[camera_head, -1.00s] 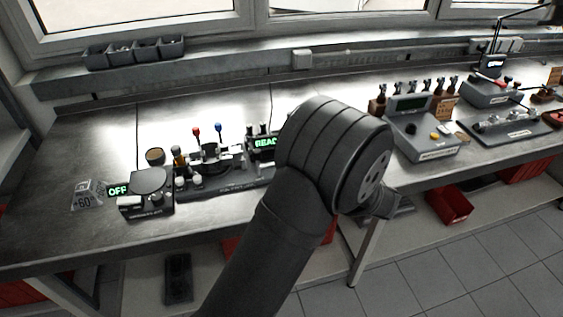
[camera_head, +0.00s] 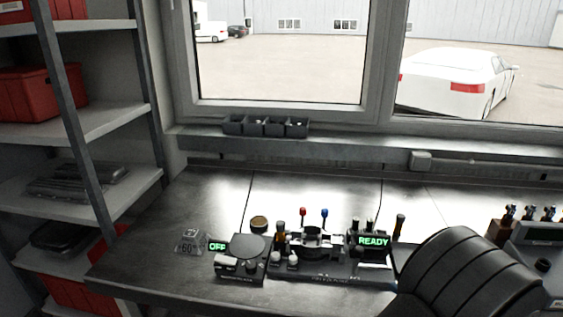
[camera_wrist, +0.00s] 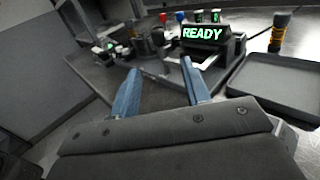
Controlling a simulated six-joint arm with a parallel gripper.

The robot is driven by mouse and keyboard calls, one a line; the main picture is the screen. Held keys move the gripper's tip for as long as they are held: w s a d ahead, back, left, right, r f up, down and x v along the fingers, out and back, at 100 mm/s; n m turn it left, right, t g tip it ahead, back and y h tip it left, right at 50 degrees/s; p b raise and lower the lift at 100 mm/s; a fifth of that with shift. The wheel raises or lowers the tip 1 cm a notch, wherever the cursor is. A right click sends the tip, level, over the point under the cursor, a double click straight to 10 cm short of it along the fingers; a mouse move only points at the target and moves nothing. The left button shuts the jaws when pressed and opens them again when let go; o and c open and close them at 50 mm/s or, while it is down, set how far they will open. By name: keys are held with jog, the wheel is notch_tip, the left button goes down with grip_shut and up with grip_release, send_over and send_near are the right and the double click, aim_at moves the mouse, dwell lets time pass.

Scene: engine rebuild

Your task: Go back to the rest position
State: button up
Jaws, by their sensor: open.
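My gripper (camera_wrist: 158,90) shows in the wrist view with its two blue fingers apart and nothing between them. It hangs in front of the bench fixture, whose green READY display (camera_wrist: 203,33) is just beyond the fingers. In the head view only my dark rounded arm link shows at the lower right; my gripper is out of that picture. The fixture (camera_head: 315,270) sits on the metal bench (camera_head: 160,235), with a red and a blue knobbed lever standing on it. Its READY display also shows in the head view.
A device with a green OFF display (camera_head: 218,246) stands left of the fixture, beside a clear +60° block (camera_head: 190,241). A dark flat tray (camera_wrist: 272,84) lies right of my fingers. Shelves with red bins (camera_head: 35,92) stand left. Small dark bins (camera_head: 266,126) line the sill.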

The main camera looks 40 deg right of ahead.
aim_at(362, 254)
jog(key=w, duration=1.4)
jog(key=shift+w+a, duration=0.15)
jog(key=shift+w, duration=0.05)
jog(key=shift+w+a, duration=0.15)
